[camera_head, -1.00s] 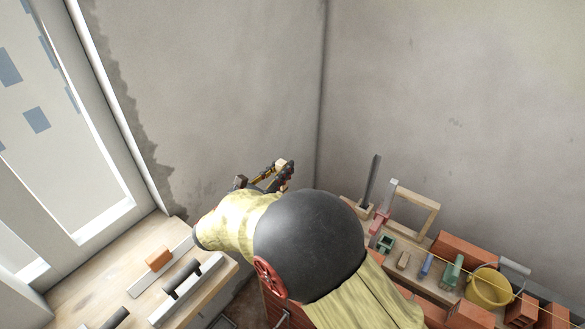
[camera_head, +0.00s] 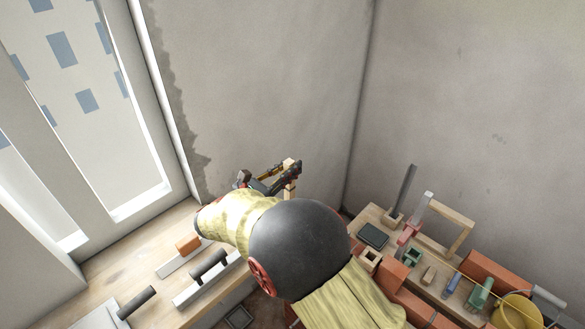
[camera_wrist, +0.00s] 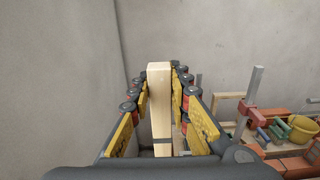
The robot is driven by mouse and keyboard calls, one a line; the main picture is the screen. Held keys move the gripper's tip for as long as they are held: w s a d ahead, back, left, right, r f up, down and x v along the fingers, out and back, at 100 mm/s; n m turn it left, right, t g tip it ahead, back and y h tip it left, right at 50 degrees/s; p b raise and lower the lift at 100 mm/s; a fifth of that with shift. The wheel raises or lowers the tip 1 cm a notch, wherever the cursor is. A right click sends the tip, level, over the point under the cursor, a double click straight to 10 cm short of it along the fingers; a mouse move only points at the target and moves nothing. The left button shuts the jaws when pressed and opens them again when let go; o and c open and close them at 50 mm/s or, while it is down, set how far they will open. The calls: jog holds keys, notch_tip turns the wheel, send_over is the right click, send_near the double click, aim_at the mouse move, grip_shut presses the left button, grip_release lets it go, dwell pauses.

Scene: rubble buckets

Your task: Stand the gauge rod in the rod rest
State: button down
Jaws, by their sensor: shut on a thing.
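My gripper (camera_head: 272,180) is raised in front of the corner of the walls, shut on a pale wooden rod. I take this rod to be the gauge rod (camera_wrist: 159,100); in the wrist view it stands between the yellow-padded fingers, with a dark band low on it. In the head view only a short pale piece of it (camera_head: 290,180) shows by the fingers. A small square wooden socket with a dark opening (camera_head: 370,258), possibly the rod rest, sits on the right bench, right of my arm and apart from the rod. My arm hides part of that bench.
A dark upright bar (camera_head: 405,188) stands in a wooden base, near a clamp (camera_head: 415,218) and wooden frame (camera_head: 457,236). Bricks (camera_head: 493,275) and a yellow bucket (camera_head: 517,311) are right. Trowel-like tools (camera_head: 207,268) lie on the left bench (camera_head: 150,262).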

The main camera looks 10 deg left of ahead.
aim_at(287, 191)
dwell(0.3)
jog(key=shift+f+b, duration=0.95)
jog(key=shift+f, duration=2.45)
jog(key=shift+f+b, duration=0.35)
jog(key=shift+f, duration=0.5)
